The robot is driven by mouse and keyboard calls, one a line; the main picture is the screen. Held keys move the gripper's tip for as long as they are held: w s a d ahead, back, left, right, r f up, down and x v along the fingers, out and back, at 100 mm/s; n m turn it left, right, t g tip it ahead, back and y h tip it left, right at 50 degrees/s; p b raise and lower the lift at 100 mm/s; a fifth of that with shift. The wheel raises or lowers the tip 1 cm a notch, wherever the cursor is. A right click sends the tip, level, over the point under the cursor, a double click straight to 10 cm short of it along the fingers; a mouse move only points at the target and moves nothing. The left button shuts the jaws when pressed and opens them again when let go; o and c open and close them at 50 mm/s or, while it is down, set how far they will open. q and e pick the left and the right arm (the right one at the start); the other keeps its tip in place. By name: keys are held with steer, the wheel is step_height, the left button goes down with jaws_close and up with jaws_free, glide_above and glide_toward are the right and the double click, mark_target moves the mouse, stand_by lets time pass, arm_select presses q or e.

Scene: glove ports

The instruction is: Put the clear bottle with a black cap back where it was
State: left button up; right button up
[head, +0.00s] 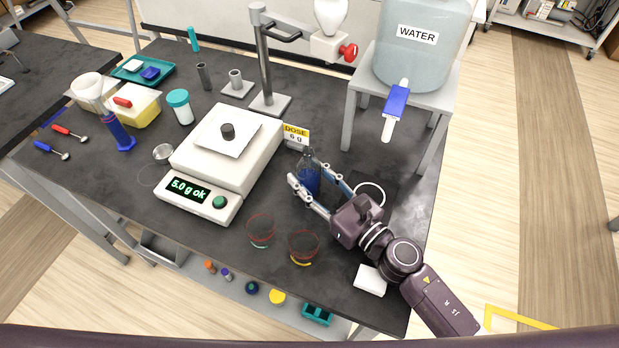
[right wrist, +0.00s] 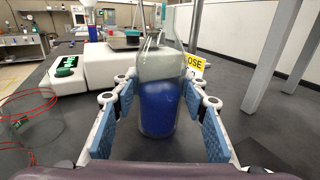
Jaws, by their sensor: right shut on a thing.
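The clear bottle (head: 308,173) with a dark cap holds blue liquid and stands upright right of the white scale in the head view. My right gripper (head: 309,179) is shut on it, with one finger on each side. A dark square mat with a white ring (head: 383,192) lies behind my right wrist, partly hidden. My left gripper is out of view.
Two glasses (head: 261,231) (head: 303,247) stand near the front edge. The WATER tank stand (head: 422,105) is at back right. A white block (head: 370,280) lies near the front right.

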mark_target(317, 183)
steer(key=shift+f, duration=0.1)
steer(key=o, duration=1.5)
steer(key=shift+r, duration=0.2)
steer(key=shift+s+d+f, duration=0.2)
steer(key=shift+d, duration=0.05)
steer(key=b+v, duration=0.3)
steer(key=v, duration=0.4)
steer(key=shift+r, duration=0.15)
